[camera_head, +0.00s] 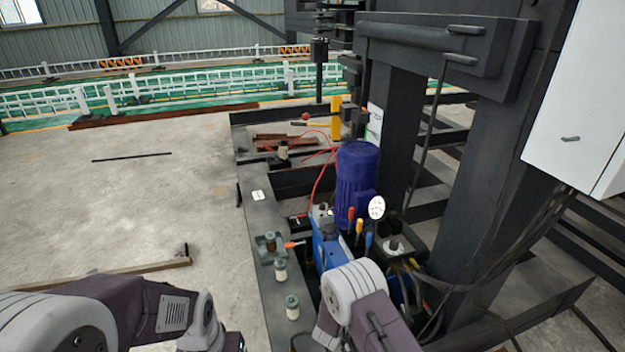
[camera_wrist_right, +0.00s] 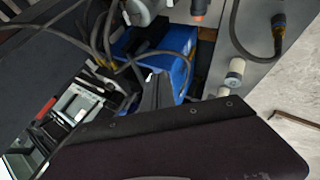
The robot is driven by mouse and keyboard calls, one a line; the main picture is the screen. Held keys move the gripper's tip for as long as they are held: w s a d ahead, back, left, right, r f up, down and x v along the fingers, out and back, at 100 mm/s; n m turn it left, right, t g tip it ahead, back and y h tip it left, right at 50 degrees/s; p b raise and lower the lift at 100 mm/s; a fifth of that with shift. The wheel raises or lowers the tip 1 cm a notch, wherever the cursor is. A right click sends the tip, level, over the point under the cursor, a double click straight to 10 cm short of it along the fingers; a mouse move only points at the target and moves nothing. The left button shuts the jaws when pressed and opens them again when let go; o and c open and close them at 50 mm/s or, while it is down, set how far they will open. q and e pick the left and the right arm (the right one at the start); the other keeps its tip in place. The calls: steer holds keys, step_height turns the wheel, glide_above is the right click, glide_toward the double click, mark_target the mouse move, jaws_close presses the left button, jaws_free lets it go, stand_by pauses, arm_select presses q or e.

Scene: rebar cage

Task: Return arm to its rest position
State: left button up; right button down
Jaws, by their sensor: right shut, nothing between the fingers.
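My right arm (camera_head: 358,305) rises from the bottom middle of the head view, in front of the blue hydraulic unit (camera_head: 327,248). Its gripper does not show there. In the right wrist view my right gripper (camera_wrist_right: 157,88) is shut and empty, its dark fingers in front of the blue unit (camera_wrist_right: 178,55). I cannot tell whether they touch it. My left arm (camera_head: 130,310) reaches in along the bottom left of the head view, over the floor. Its gripper is outside the frame.
A blue motor (camera_head: 356,175), a round gauge (camera_head: 377,207), coloured levers and hoses stand by the dark machine column (camera_head: 480,190). Several pale spools (camera_head: 292,306) line the dark frame (camera_head: 262,235). A white cabinet (camera_head: 582,95) hangs at right. The concrete floor at left is mostly open.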

steer(key=w+d+r+m+t+y+p, duration=0.1)
steer(key=w+d+r+p, duration=0.1)
steer(key=r, duration=1)
steer(key=w+d+r+t+y+p, duration=0.1)
steer(key=w+d+r, duration=0.1)
steer(key=r, duration=1)
steer(key=s+d+r+m+g+y+p, duration=0.1)
steer(key=s+r, duration=0.2)
steer(key=s, duration=0.3)
steer(key=s+r+g+y+p, duration=0.1)
steer(key=s+r, duration=0.3)
steer(key=s, duration=0.2)
steer(key=s+f+m+g, duration=0.1)
steer(key=s+f+g, duration=0.2)
steer(key=s, duration=0.5)
steer(key=s+f+m+g, duration=0.2)
steer(key=s+g, duration=0.1)
steer(key=s, duration=0.5)
steer(key=shift+d+f+m+g, duration=0.25)
steer(key=shift+f+m+g, duration=0.05)
steer(key=shift+f, duration=0.1)
